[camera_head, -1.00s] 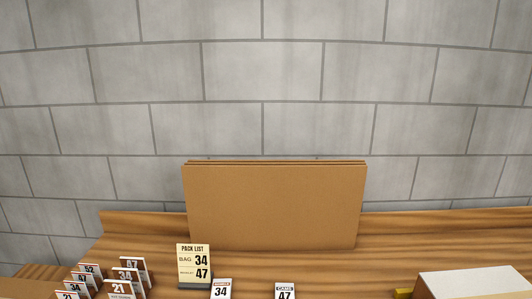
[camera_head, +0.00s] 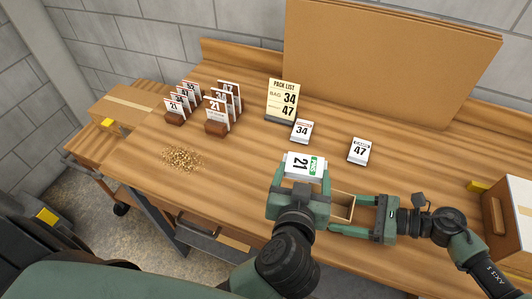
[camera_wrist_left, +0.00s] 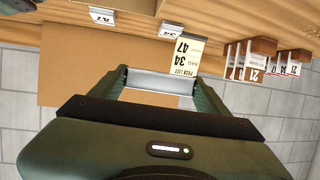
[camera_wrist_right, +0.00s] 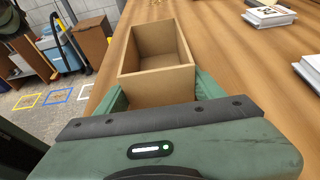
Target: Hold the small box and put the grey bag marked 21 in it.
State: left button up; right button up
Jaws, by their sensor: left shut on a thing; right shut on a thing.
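The small box (camera_head: 344,200) is wooden, with an open top. In the right wrist view the box (camera_wrist_right: 157,50) looks empty. My left gripper partly hides the box in the head view.
A pack list sign (camera_head: 282,100) reads 34 and 47. Packets marked 34 (camera_head: 302,131) and 47 (camera_head: 360,151) lie beyond the grippers. Racks of numbered cards (camera_head: 217,112) and a grain pile (camera_head: 182,159) are at left. A large cardboard board (camera_head: 390,60) stands behind.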

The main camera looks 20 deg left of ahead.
pick_arm(q)
jog(key=shift+s+d+f+m+h, duration=0.1)
jog(key=shift+d+f+m+h, duration=0.25)
jog(key=shift+d+f, duration=0.7)
jog(key=shift+s+d+f+m+h, duration=0.1)
jog(key=shift+d+f+m+h, duration=0.25)
jog(key=shift+d+f, duration=0.7)
jog(key=shift+s+d+f+m+h, duration=0.15)
jog(key=shift+d+f+h, duration=0.5)
jog(key=shift+f, duration=0.65)
jog(key=shift+d+f, duration=0.15)
jog(key=shift+f, duration=0.2)
jog(key=o, duration=2.1)
jog(key=shift+c, duration=0.2)
jog(key=shift+y, duration=0.25)
jog(key=shift+a, duration=0.2)
pick_arm(e)
jog(key=shift+d, duration=0.1)
pick_arm(q)
jog(key=shift+s+r, duration=0.1)
jog(key=shift+s, duration=0.3)
pick_arm(e)
jog(key=shift+w+f, duration=0.1)
pick_arm(q)
jog(key=v, duration=1.1)
jog(key=shift+s+d, duration=0.15)
jog(key=shift+d, duration=0.05)
